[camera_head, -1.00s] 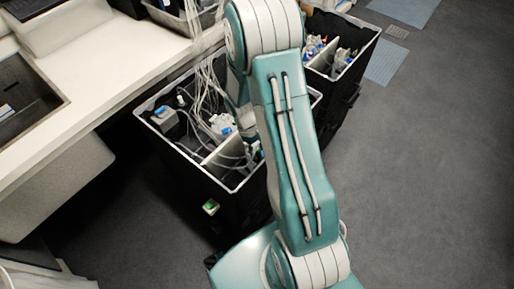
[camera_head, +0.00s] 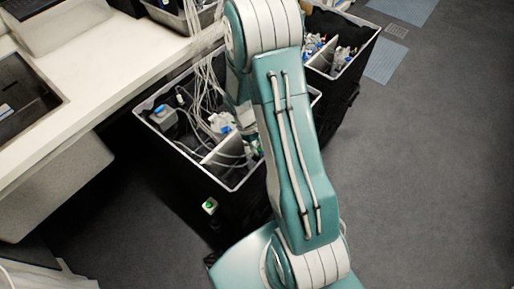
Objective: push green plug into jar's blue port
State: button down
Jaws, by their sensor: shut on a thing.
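My gripper (camera_head: 248,128) reaches down into the near black bin, partly hidden behind my forearm. It is shut; the thing between its fingers, likely the green plug, is too small and covered to make out. A whitish jar-like item with a blue part (camera_head: 221,123) is in the bin, just left of my gripper. A dark jar with a blue top (camera_head: 164,114) stands in the bin's left corner. I cannot tell which one bears the blue port, nor whether the plug touches it.
The near black bin (camera_head: 185,150) has a pale rim, a divider and many loose white cables (camera_head: 205,90). A second bin (camera_head: 365,52) holds more items behind my arm. A white counter (camera_head: 100,75) borders the left. Grey floor is clear at right.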

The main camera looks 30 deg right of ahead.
jog(key=shift+r, duration=1)
